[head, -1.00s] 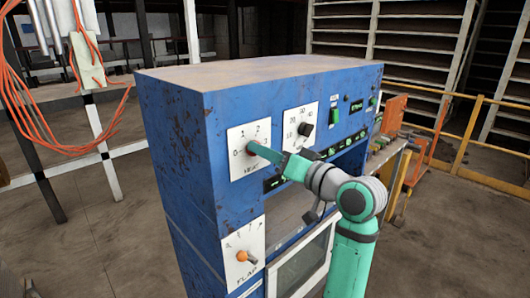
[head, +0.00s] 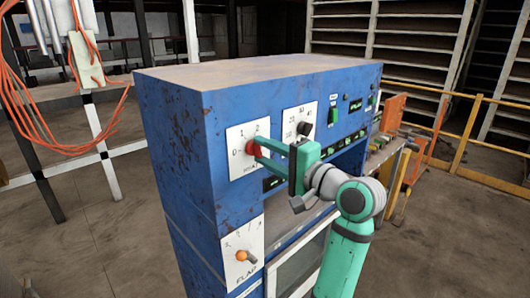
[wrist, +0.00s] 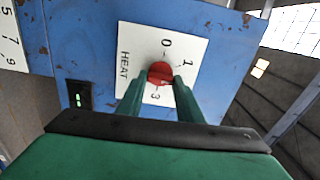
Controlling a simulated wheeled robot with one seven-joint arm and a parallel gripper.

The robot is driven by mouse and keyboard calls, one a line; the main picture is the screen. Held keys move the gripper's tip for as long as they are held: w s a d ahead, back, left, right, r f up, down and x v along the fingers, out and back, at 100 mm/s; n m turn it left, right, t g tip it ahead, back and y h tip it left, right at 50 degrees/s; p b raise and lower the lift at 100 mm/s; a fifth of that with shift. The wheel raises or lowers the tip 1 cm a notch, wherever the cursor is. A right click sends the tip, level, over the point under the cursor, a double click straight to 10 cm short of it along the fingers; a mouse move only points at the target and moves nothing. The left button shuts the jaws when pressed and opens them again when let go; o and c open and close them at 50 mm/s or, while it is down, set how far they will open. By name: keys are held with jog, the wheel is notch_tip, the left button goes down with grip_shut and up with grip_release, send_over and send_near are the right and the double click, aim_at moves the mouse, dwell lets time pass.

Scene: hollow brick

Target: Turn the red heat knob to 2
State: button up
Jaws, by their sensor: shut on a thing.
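The red heat knob (head: 252,147) sits on a white dial plate (head: 237,133) marked HEAT, at the upper left of the blue cabinet's front. My gripper (head: 257,149) reaches it from the right, with its green fingers at the knob. In the wrist view the red knob (wrist: 160,73) is between the two fingertips, and my gripper (wrist: 161,80) is shut on it. The marks 0, 1 and 3 show around the knob there. The 2 is hidden behind a finger, and I cannot tell which mark the knob points to.
The blue cabinet (head: 180,160) also carries a dial with a black knob (head: 304,130) to the right and a FLAP dial with an orange knob (head: 241,256) below. A yellow railing (head: 490,178) stands at the right. Orange cables (head: 40,130) hang at the left.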

jog(key=m, duration=0.6)
jog(key=shift+f, duration=0.15)
jog(key=shift+m, duration=0.3)
jog(key=o, duration=1.1)
jog(key=shift+s+d, duration=0.1)
jog(key=v, duration=1)
jog(key=shift+s+d, duration=0.2)
jog(key=shift+d, duration=0.05)
